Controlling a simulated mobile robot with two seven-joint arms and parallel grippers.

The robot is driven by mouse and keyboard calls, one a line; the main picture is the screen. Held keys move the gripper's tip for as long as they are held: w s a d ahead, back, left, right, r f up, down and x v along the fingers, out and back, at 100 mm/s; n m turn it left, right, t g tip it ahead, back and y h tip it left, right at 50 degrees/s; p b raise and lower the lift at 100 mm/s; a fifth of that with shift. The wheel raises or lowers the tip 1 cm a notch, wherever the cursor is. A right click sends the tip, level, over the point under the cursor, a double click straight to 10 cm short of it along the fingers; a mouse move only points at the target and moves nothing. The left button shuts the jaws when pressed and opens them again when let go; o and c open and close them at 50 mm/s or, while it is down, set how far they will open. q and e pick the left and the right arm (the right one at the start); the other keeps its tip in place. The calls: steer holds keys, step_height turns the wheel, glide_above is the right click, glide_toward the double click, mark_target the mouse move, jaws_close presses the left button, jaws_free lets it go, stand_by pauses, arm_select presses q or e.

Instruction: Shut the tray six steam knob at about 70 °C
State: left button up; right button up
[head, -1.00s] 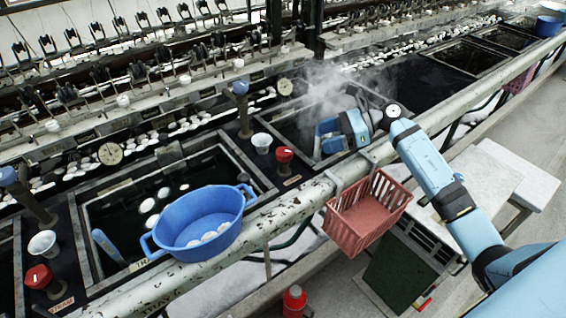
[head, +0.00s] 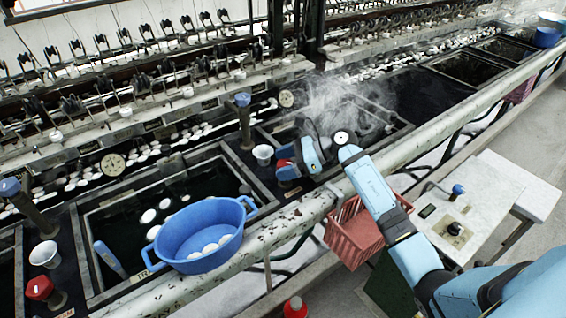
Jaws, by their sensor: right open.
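My right gripper (head: 283,168) is open, with its blue fingers around or just beside a red steam knob (head: 282,162). The gripper hides most of this knob, and I cannot tell whether they touch. A second red knob (head: 39,287) stands at the lower left, by a partly cut-off label. The near basin (head: 97,215) lies between the two knobs, with dark water and white cocoons. A round dial (head: 113,163) stands behind this basin and another dial (head: 286,98) behind the steaming basin. Their readings are too small to tell. My left gripper is not in view.
A blue colander (head: 185,262) with cocoons rests on the near basin's front edge. A white cup (head: 263,152) and a blue-topped post (head: 243,100) stand close to my right gripper. A red basket (head: 352,243) hangs on the front pipe (head: 285,222). Steam rises behind the gripper.

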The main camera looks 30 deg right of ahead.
steer(key=shift+a, duration=0.15)
steer(key=shift+c, duration=0.3)
steer(key=c, duration=0.9)
steer(key=shift+o, duration=0.2)
